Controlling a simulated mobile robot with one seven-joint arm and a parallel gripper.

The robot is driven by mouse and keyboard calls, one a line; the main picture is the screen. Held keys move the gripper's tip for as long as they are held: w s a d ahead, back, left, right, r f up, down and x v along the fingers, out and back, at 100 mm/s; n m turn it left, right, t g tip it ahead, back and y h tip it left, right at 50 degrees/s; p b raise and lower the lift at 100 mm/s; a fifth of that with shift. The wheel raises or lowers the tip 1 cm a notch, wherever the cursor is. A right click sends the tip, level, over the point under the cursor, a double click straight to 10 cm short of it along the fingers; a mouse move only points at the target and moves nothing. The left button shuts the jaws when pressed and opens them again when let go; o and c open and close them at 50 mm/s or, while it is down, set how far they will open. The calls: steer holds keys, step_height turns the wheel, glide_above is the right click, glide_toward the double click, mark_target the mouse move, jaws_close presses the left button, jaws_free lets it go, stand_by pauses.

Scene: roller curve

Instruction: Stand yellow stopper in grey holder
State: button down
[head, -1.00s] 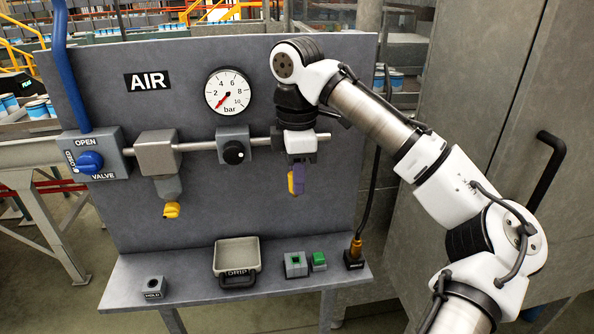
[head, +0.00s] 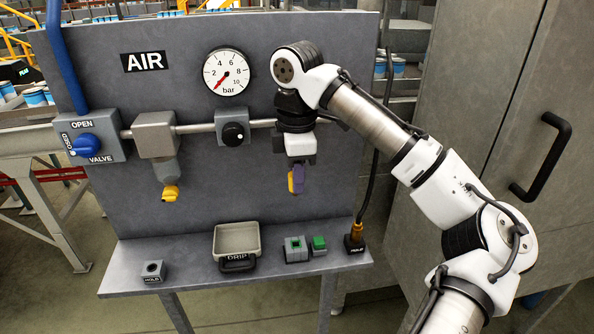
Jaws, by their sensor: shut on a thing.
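My gripper (head: 297,179) hangs pointing down in front of the panel, right of centre. Its purple fingers are shut on the yellow stopper (head: 291,182), which shows as a small yellow piece at the left side of the fingers. The fingers hide part of it. The grey holder (head: 153,271) is a small block with a dark round opening on top and a HOLD label. It stands at the left end of the bench, empty as far as I can see. My gripper is well above the bench and far to the right of the holder.
A drip tray (head: 236,241) stands on the bench between holder and gripper. Grey and green blocks (head: 306,248) and a cable socket (head: 354,245) stand farther right. A filter with a yellow tap (head: 170,193) hangs from the pipe above the holder. The bench between holder and tray is clear.

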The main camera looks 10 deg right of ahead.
step_height(320, 180, down, 9)
steer(key=b, duration=0.3)
stand_by(1.7)
steer(key=shift+f, duration=0.1)
